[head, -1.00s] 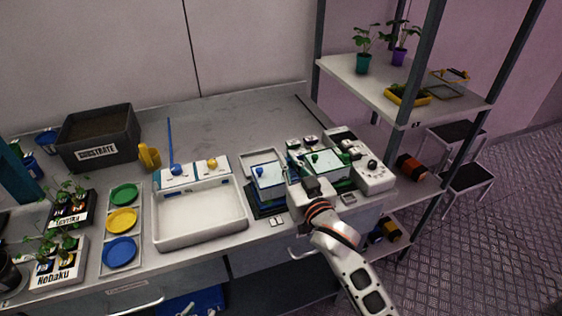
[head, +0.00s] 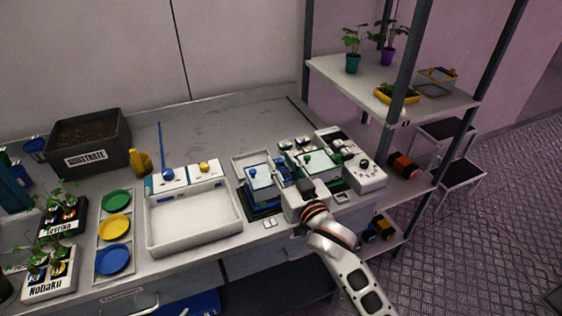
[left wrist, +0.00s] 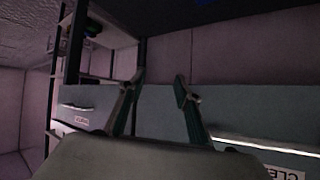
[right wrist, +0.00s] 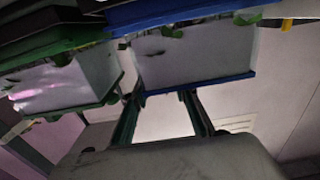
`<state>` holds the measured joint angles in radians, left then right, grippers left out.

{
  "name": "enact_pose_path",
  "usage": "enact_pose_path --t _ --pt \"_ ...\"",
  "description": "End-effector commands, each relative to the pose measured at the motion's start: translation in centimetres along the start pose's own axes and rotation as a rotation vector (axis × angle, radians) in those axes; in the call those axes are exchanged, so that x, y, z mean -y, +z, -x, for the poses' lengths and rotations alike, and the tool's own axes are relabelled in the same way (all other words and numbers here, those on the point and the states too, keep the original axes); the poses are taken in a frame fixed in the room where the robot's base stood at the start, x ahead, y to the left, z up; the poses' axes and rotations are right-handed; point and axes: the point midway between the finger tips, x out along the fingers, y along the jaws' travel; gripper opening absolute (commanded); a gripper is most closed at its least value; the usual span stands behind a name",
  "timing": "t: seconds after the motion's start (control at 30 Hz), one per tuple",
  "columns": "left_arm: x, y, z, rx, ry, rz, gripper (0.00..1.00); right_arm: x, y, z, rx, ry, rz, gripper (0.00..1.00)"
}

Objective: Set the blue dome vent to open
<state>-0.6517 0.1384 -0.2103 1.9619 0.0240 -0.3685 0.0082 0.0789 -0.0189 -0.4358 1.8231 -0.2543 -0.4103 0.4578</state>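The blue dome (head: 262,180) is a clear box on a blue base with a blue vent knob (head: 253,171) on top, on the bench right of the white tray. In the right wrist view the dome (right wrist: 190,55) fills the upper middle. Whether the vent is open or closed is too small to tell. My right gripper (head: 282,183) is just right of the blue dome; its fingers are partly hidden in the head view. In the right wrist view the right gripper (right wrist: 160,97) is open and empty, below the dome's edge. My left gripper (left wrist: 158,80) is open and empty, facing a cabinet front.
A green dome (head: 318,162) stands right behind my right gripper, close by. A white control box (head: 362,172) is to its right. The white tray (head: 190,220) lies left of the blue dome.

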Motion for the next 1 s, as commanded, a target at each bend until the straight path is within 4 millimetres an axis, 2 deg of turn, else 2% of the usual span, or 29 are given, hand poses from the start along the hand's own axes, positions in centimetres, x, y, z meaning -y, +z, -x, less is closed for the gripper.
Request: enact_pose_path --t 0.3,0.5,0.7,1.0 --pt "0.0 0.0 -0.1 -0.001 0.000 0.000 0.33 0.0 0.2 6.1 0.003 0.000 -0.002 0.28" --pt "0.0 0.0 -0.1 -0.001 0.000 0.000 0.33 0.0 0.1 9.5 0.003 0.000 -0.001 0.28" --pt "0.0 0.0 -0.1 -0.001 0.000 0.000 0.33 -0.1 0.0 11.1 0.000 0.000 0.001 0.28" --pt "0.0 0.0 -0.1 -0.001 0.000 0.000 0.33 -0.1 0.0 11.3 0.001 0.000 0.001 0.28"
